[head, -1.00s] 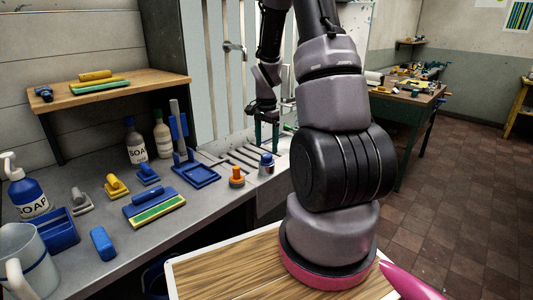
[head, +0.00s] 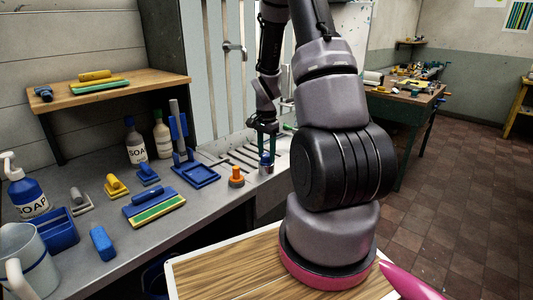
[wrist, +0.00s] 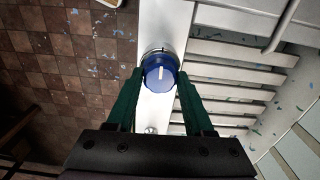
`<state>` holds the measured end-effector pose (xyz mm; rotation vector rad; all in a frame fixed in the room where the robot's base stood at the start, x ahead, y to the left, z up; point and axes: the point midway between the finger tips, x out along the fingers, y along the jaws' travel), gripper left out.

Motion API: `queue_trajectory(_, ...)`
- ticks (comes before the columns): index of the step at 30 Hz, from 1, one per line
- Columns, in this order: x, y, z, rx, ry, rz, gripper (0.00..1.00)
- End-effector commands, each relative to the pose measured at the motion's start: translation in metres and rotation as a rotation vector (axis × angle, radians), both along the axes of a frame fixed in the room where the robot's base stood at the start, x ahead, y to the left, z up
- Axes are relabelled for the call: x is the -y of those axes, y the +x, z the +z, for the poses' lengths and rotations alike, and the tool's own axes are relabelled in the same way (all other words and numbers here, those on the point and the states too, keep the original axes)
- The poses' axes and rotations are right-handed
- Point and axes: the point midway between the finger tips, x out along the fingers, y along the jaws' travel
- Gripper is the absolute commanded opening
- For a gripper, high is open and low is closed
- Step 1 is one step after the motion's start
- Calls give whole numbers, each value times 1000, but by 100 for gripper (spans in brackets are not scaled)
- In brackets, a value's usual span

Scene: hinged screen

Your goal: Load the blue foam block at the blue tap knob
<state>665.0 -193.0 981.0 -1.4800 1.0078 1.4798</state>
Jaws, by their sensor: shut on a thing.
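The blue tap knob (head: 266,158) sits on a metal base near the slatted drain area; in the wrist view its round blue top with a white mark (wrist: 160,73) lies between my fingertips. My gripper (head: 267,150) reaches down from above and is shut on the knob, with its green fingers (wrist: 160,88) on either side. A plain blue block (head: 103,243), which looks like the foam block, lies on the grey bench at the front left, well away from my gripper.
An orange knob (head: 236,177) stands just left of the blue one. A blue caddy (head: 57,230) is near the blue block.

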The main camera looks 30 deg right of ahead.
Motion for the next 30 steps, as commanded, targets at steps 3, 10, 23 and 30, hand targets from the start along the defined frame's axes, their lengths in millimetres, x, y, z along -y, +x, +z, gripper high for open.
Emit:
queue_trajectory(3,0,0,0,0,0,98,0)
queue_trajectory(10,0,0,0,0,0,262,0)
queue_trajectory(23,0,0,0,0,0,273,82)
queue_trajectory(30,0,0,0,0,0,272,82)
